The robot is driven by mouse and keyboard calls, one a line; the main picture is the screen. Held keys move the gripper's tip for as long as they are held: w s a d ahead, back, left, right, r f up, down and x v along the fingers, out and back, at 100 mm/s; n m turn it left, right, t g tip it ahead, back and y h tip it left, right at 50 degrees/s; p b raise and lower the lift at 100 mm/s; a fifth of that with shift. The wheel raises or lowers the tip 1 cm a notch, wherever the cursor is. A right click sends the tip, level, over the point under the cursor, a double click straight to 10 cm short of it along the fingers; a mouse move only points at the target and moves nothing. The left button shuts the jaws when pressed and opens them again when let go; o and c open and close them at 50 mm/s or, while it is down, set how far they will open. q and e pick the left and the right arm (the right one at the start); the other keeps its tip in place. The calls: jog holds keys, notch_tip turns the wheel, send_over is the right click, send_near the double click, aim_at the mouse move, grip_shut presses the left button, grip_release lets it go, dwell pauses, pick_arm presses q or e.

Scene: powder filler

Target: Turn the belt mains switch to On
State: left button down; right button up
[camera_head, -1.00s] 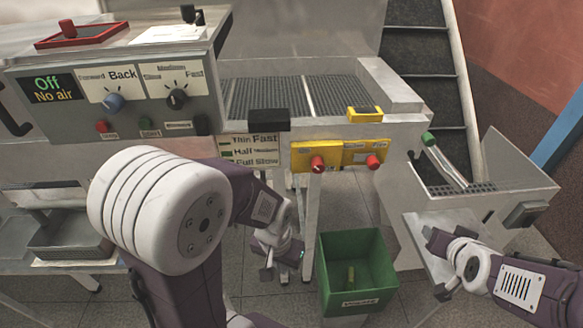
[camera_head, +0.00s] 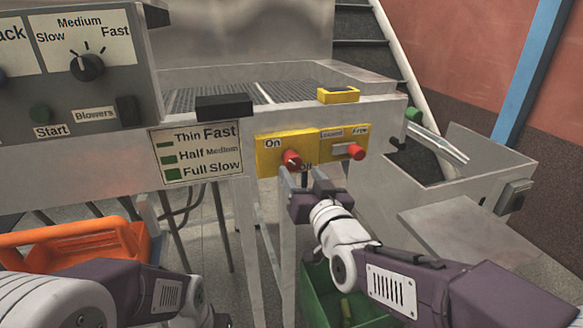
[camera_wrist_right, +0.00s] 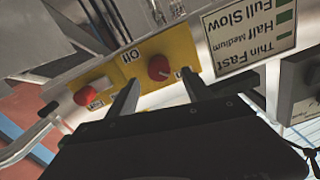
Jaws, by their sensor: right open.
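The belt mains switch is a red knob (camera_head: 292,160) on a yellow panel (camera_head: 268,158) on the machine's front, with "On" at its upper left and "Off" at its lower right. Its pointer direction is too small to tell. My right gripper (camera_head: 303,182) is open just below the knob in the head view. In the right wrist view the knob (camera_wrist_right: 158,67) appears between the two fingertips (camera_wrist_right: 160,88), with no clear contact. My left arm shows at the lower left, but its gripper is out of view.
A second red knob (camera_head: 356,151) is to the right on the yellow panel. A black block (camera_head: 224,106) and a yellow block (camera_head: 338,95) stand on the edge above. A green bin (camera_head: 318,290) is below my right arm. An orange container (camera_head: 75,238) is at the lower left.

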aim_at(295, 165)
jog(key=x, duration=0.6)
jog(key=shift+w, duration=0.2)
grip_shut()
jog(key=shift+f+b, duration=0.1)
jog(key=shift+b, duration=0.2)
jog(key=m+b, duration=0.3)
jog(key=m, duration=0.2)
jog(key=shift+f+b, duration=0.15)
jog(key=shift+b, duration=0.25)
jog(key=m+b, duration=0.4)
jog(key=m, duration=0.1)
jog(key=shift+m, duration=0.3)
jog(key=m+b, duration=0.2)
jog(key=m, duration=0.1)
jog(key=shift+m, duration=0.3)
jog(key=shift+m+b, duration=0.95)
jog(key=shift+m, duration=0.85)
